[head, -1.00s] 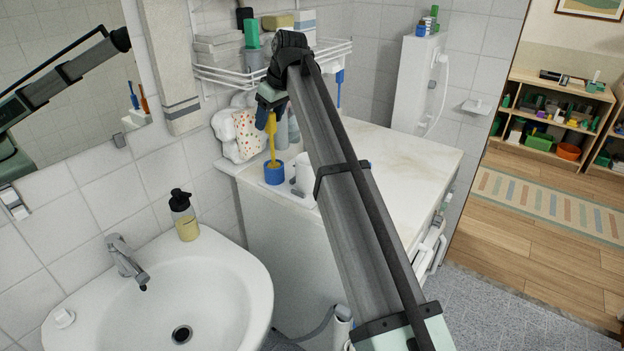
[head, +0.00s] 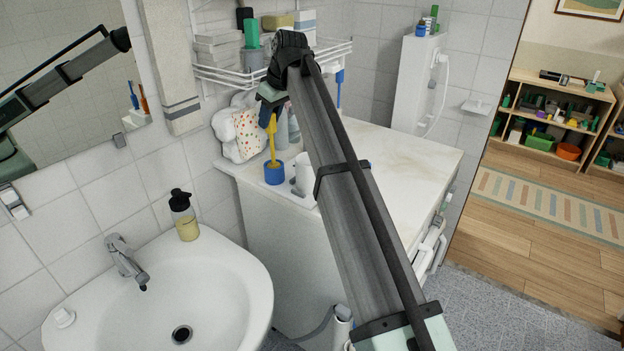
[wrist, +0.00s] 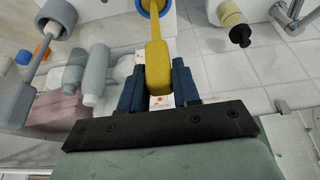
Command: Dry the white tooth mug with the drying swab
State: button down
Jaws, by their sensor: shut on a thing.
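My gripper (wrist: 160,92) is shut on the yellow handle of the drying swab (wrist: 157,62), between its dark blue fingers. In the head view the swab (head: 271,140) hangs nearly upright from the gripper. Its lower end goes down into or behind the rim of a blue cup (head: 274,173) on the white counter. The blue cup's rim also shows at the top of the wrist view. A white rounded object (head: 303,175) stands just right of the blue cup, partly hidden by my arm. I cannot tell whether it is the white tooth mug.
The counter top (head: 400,150) is clear on the right. Bottles (wrist: 95,75) and a spotted cloth or bag (head: 245,133) stand behind the swab. A wire shelf (head: 225,80) with boxes is close above. A soap dispenser (head: 184,215) stands by the sink (head: 225,275) at the left.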

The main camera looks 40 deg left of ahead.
jog(key=shift+r, duration=0.15)
jog(key=shift+r, duration=2.9)
